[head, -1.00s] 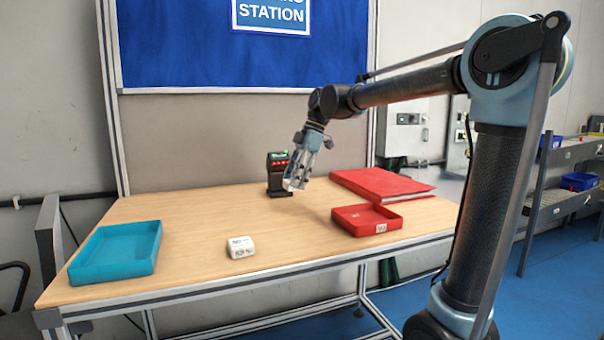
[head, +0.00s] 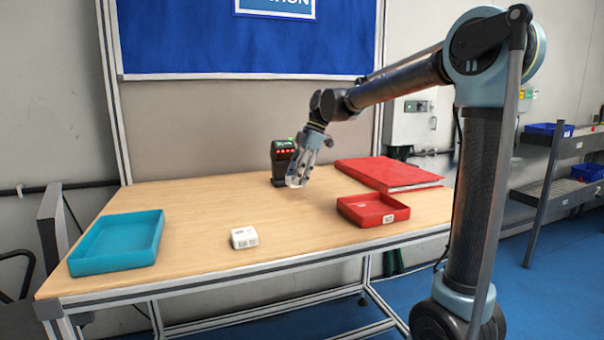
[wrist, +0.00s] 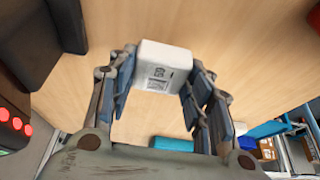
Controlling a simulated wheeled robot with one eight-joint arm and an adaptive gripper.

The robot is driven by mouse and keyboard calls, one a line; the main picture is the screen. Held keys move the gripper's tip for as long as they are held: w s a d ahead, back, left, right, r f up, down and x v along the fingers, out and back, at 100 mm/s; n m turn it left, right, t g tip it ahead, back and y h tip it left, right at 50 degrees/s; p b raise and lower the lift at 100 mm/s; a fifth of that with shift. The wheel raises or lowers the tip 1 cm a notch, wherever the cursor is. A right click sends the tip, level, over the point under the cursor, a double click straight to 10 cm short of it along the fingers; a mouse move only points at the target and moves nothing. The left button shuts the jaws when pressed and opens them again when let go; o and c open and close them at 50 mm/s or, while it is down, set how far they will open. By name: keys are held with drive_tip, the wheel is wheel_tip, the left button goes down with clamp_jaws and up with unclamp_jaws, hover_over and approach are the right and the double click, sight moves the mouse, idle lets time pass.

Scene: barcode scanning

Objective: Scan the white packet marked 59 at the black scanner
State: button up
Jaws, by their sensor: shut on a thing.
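My gripper (head: 297,181) is shut on a white packet (wrist: 162,66) and holds it above the table, just right of the black scanner (head: 283,153). In the wrist view the packet sits between the two fingertips. A face with a dark barcode and a sideways number shows there; the number looks like 59. In the head view the fingers hide most of it. The scanner stands upright on a black base, with red lights and a small green light. Its red lights also show at the left edge of the wrist view (wrist: 14,124).
Another white packet (head: 244,238) lies on the table near the front, its print unreadable. A teal tray (head: 112,263) is at the left and a red tray (head: 372,218) at the right. A red folder (head: 388,171) lies behind the red tray. The table's middle is clear.

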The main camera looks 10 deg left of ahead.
drive_tip(key=shift+w+a+f, duration=0.1)
drive_tip(key=shift+w+f, duration=0.05)
drive_tip(key=s+d+r, duration=0.7)
drive_tip(key=s+r, duration=0.3)
drive_tip(key=s, duration=0.1)
